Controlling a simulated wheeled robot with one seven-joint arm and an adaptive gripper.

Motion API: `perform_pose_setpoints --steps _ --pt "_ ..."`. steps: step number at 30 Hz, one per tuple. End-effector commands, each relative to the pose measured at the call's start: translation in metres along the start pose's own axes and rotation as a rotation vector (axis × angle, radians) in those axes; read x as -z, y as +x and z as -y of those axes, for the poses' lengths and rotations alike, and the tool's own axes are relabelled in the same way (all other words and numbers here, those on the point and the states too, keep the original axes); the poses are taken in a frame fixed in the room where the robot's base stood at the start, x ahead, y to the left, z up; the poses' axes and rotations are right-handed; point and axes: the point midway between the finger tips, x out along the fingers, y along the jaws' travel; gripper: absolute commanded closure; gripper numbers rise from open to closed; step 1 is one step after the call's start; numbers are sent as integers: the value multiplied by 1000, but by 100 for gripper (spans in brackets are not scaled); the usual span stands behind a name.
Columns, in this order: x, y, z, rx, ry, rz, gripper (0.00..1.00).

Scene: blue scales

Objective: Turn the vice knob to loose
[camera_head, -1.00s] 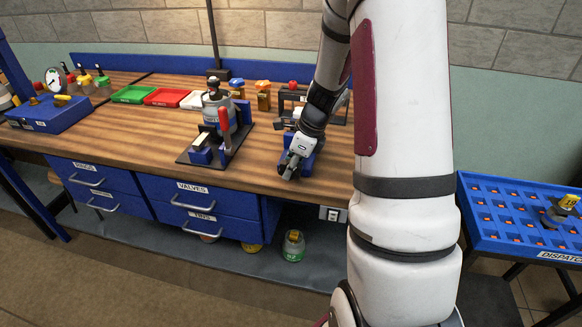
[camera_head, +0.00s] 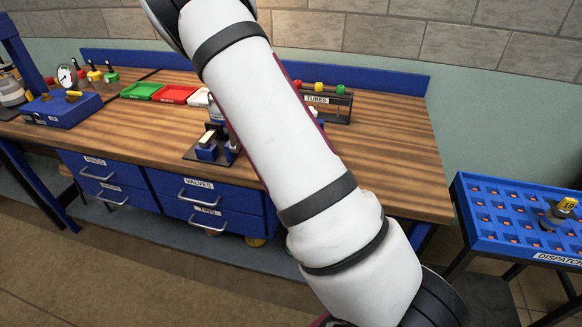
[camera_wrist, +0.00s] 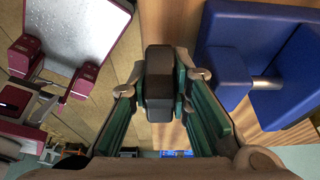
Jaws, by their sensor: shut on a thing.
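The blue vice (camera_wrist: 225,72) is at the right of the wrist view, with a silver rod (camera_wrist: 266,83) between its blue blocks. A dark grey and brown block, which looks like the vice knob (camera_wrist: 158,62), is in the middle, roughly in line with that rod. My gripper (camera_wrist: 160,85) has its green-padded fingers on both sides of this knob and is shut on it. Whether the vice is tight or loose cannot be told. In the head view my arm hides the vice, the knob and the gripper.
The wooden bench (camera_head: 390,150) is bare at its right end. A tube rack (camera_head: 322,100) stands behind my arm. A blue box (camera_head: 60,108) and green and red trays (camera_head: 172,93) are at the left. A blue dispatch tray (camera_head: 500,225) stands apart at the right.

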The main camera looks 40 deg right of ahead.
Motion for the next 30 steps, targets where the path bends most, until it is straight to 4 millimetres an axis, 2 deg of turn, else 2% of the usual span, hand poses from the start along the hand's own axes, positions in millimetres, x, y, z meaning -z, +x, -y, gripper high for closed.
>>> perform_pose_setpoints --steps 6,13,30 --pt "-4 2 1 3 -3 -170 100" --pt "-4 2 1 2 -1 -288 100" --pt "-3 2 0 0 -1 -357 100"
